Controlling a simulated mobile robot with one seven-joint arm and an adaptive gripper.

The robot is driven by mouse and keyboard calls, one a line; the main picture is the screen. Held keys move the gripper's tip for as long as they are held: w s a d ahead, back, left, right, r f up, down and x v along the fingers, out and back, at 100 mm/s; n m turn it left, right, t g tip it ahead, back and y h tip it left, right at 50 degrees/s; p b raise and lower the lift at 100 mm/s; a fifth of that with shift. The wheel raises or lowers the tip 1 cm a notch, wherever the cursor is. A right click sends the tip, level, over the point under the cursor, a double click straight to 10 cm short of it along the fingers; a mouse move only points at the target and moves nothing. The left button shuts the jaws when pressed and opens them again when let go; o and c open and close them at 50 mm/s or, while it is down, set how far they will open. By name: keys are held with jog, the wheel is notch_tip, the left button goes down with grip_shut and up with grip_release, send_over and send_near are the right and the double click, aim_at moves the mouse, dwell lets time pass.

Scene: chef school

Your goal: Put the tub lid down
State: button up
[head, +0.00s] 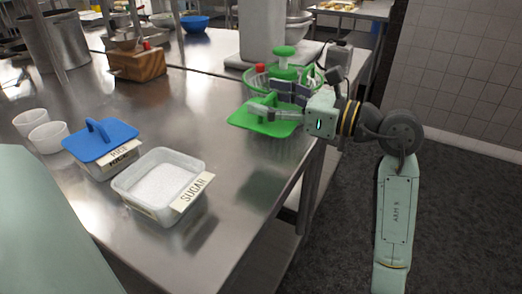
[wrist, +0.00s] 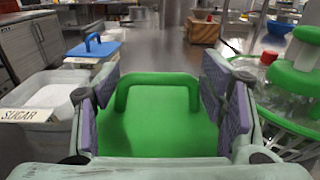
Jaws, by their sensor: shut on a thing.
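The tub lid (head: 246,118) is a green plate with a raised loop handle. My gripper (head: 275,101) is shut on it and holds it above the right side of the steel table, where a greenish reflection shows below. In the wrist view the lid (wrist: 155,138) lies between the purple finger pads, its handle upright. The open sugar tub (head: 132,197), clear with white contents and a SUGAR label, stands at the table's front. It also shows in the wrist view (wrist: 45,132), left of the lid.
A tub with a blue lid (head: 85,147) stands left of the sugar tub, with two white cups (head: 48,137) beyond it. A green salad spinner (head: 284,52) is close behind my gripper. A wooden box (head: 136,66) stands farther back. The middle of the steel table (head: 195,110) is clear.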

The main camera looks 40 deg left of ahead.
notch_tip(320, 180, down, 10)
jog(key=shift+d+r+p, duration=0.1)
jog(key=shift+r+p, duration=0.1)
jog(key=shift+p, duration=0.6)
jog(key=shift+f, duration=0.1)
jog(key=o, duration=1.2)
